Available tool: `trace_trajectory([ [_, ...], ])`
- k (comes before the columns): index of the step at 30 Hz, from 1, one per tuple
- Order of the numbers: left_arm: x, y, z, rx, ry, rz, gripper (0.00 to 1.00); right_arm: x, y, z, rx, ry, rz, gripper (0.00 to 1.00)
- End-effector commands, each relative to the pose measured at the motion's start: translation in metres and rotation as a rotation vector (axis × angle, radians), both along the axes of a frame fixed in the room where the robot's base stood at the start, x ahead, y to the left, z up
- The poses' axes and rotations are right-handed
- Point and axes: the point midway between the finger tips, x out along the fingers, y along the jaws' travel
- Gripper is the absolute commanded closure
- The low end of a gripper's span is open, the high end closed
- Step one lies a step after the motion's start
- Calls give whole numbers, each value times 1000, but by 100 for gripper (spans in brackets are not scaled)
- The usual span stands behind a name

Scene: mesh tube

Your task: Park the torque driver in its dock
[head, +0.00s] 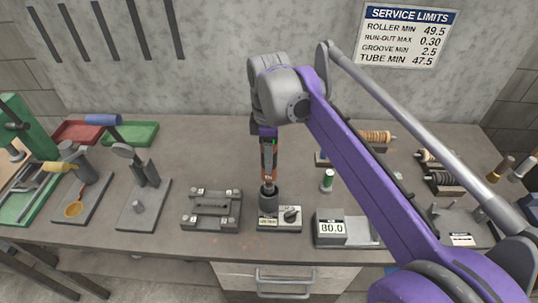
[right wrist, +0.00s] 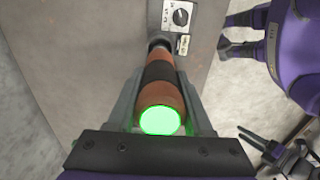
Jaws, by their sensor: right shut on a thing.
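The torque driver (head: 268,160) is orange-brown with a black middle band, and it is upright in the head view. My right gripper (head: 268,142) is shut on its upper part. In the right wrist view the driver (right wrist: 162,92) lies between the two grey fingers, its round end cap glowing green. The dark cylindrical dock (head: 268,199) stands directly below the driver. The driver's lower end meets the dock's mouth; how deep it sits is hidden. A dark gripper-like part of mine (right wrist: 282,152) shows at the lower right of the wrist view, its jaw state unclear.
A box with a dial (head: 291,216) adjoins the dock. A grey fixture (head: 212,209) stands to the left and a display reading 80.0 (head: 331,228) to the right. A small green-topped cylinder (head: 327,180) is behind. My purple arm covers part of the bench's right side.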

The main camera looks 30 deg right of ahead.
Motion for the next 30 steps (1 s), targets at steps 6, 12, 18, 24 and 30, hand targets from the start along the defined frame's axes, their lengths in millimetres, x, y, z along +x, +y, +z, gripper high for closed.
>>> trace_trajectory([
  [6, 0, 0, -1, 0, 1, 0, 50, 0, 0, -1, 0, 0, 0, 100],
  [12, -1, 0, -3, 0, 2, 0, 50, 0, 0, -4, 0, 0, 0, 100],
  [18, -2, 0, -4, 0, 3, 0, 50, 0, 0, -6, 0, 0, 0, 100],
  [24, -2, 0, -6, 0, 4, 0, 50, 0, 0, -8, 0, 0, 0, 100],
  [30, -3, 0, -7, 0, 5, 0, 50, 0, 0, -11, 0, 0, 0, 100],
])
